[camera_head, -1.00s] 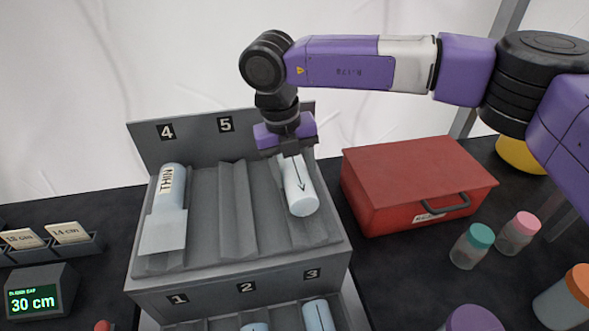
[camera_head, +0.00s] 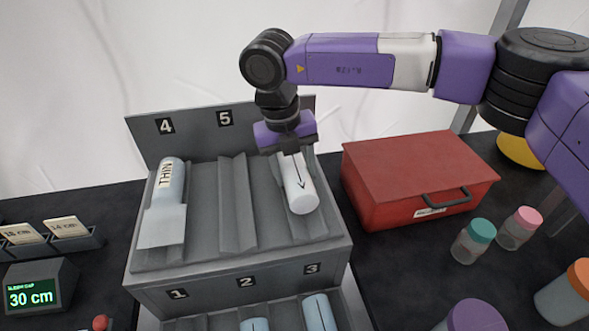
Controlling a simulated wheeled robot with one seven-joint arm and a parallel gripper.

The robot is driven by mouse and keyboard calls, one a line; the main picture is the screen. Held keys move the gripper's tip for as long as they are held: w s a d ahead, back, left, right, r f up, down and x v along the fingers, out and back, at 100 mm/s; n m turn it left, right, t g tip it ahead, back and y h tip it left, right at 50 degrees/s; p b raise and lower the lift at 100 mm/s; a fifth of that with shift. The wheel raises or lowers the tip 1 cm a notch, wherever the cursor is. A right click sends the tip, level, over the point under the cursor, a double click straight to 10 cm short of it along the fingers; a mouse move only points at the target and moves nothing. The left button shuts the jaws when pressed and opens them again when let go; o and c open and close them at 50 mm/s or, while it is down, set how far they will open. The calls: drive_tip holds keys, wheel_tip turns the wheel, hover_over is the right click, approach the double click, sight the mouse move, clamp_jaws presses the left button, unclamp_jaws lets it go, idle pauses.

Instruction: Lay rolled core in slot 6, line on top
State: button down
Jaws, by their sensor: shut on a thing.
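A white rolled core (camera_head: 301,191) lies in the rightmost groove of the rack's upper tier (camera_head: 211,198), to the right of the groove under label 5. A dark line with an arrowhead runs along its upper side, pointing towards the front. My gripper (camera_head: 290,150) points down at the core's back end and is shut on it. My gripper and wrist hide the back of that groove and any label behind it. The groove under label 5 is empty. A core marked THIN (camera_head: 169,188) lies in the groove under label 4, with a pale blank sheet (camera_head: 162,226) over its front end.
A lower tier labelled 1, 2 and 3 holds pale blue cores (camera_head: 318,314). A red case (camera_head: 420,180) stands close to the rack's right. Several lidded jars (camera_head: 474,243) stand front right. A display (camera_head: 38,293) reading 30 cm and a card holder (camera_head: 55,243) are left.

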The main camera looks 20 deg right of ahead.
drive_tip(key=shift+f, duration=0.25)
drive_tip(key=shift+c, duration=2.3)
unclamp_jaws()
drive_tip(key=shift+w+a+r+b, duration=0.1)
drive_tip(key=shift+a+r+b, duration=0.1)
drive_tip(key=shift+r, duration=1.1)
drive_tip(key=shift+s+a+r+b, duration=0.1)
drive_tip(key=shift+a+r+b, duration=0.15)
drive_tip(key=shift+r, duration=1.05)
drive_tip(key=shift+w+a+r+b, duration=0.1)
drive_tip(key=shift+a+r+b, duration=0.1)
drive_tip(key=shift+r, duration=1.1)
